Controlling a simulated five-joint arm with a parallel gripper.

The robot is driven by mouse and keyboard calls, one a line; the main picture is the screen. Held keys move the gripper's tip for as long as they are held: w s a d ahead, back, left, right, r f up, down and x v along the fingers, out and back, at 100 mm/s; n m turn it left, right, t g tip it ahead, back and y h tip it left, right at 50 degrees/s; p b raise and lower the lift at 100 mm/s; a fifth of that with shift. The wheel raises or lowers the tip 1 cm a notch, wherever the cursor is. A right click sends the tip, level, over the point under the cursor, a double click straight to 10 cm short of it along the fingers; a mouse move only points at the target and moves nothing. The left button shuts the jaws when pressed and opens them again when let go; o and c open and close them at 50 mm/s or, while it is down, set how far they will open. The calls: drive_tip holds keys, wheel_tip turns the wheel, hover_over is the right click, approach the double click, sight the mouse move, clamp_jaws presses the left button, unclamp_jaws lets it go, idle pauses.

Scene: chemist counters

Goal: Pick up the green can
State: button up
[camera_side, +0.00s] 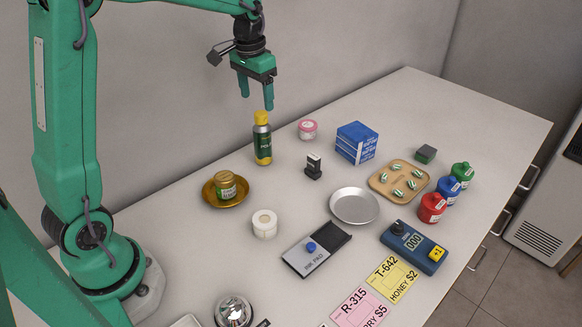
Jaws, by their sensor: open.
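A short can (226,186) with a gold lid and a green-and-gold label stands on a round brass dish (209,197) on the left part of the counter. A taller dark green bottle (263,148) with a yellow cap stands upright behind and to the right of it. My gripper (257,98) points down with its green fingers apart and nothing between them. In the picture it hangs just above the yellow cap, higher up and right of the short can. I cannot tell its exact depth over the bottle.
A white roll (265,224) and a small black stamp-like item (313,167) stand nearby. A steel dish (355,205), blue boxes (357,143), a wooden tray (382,184) and a pink-lidded jar (307,130) lie farther right. The counter (170,228) is bare around the brass dish.

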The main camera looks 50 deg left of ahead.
drive_tip(key=g, duration=0.1)
hover_over(262, 125)
drive_tip(key=f, duration=0.2)
drive_tip(key=a+f, duration=0.1)
drive_tip(key=f, duration=0.1)
drive_tip(key=shift+w, duration=0.4)
drive_tip(key=shift+s+f, duration=0.1)
drive_tip(key=shift+f, duration=3.85)
clamp_jaws()
